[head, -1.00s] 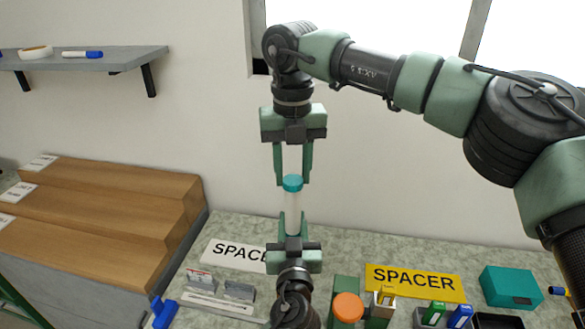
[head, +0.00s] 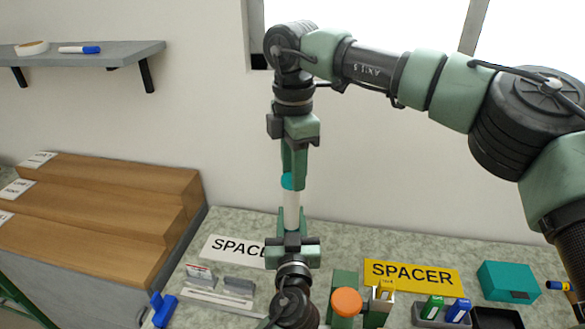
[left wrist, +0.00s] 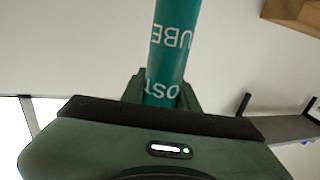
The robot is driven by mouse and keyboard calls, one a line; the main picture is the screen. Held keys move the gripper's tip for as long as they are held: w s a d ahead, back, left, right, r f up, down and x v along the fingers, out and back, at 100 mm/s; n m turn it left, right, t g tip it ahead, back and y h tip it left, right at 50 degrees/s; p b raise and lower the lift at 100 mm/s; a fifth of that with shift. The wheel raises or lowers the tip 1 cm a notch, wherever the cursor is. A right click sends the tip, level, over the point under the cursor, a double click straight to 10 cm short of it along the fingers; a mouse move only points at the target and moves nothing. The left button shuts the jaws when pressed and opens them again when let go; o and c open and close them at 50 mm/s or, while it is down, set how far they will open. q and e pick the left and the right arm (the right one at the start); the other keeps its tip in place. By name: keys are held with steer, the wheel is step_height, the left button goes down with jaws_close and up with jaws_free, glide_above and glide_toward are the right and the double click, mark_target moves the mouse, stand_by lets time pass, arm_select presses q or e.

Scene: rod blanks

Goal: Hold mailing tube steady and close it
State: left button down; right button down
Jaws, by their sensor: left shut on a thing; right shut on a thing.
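In the left wrist view the tube (left wrist: 172,45) shows a teal surface with white lettering between the fingers (left wrist: 162,92). I cannot tell whether the cap is fully seated.
On the speckled worktop (head: 225,228) lie a white SPACER sign (head: 228,251), a yellow SPACER sign (head: 412,275), a teal box (head: 508,281) and an orange-topped item (head: 346,301). Wooden steps (head: 100,210) stand at left. A grey shelf (head: 85,57) hangs on the wall.

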steer(key=m, duration=0.5)
steer(key=shift+s, duration=0.1)
steer(key=m, duration=0.5)
steer(key=shift+s+a+m, duration=0.1)
steer(key=shift+s+m, duration=0.05)
steer(key=shift+m, duration=0.25)
steer(key=c, duration=0.9)
jaws_free()
steer(key=shift+c, duration=0.2)
steer(key=shift+r, duration=2.25)
steer(key=shift+c, duration=0.4)
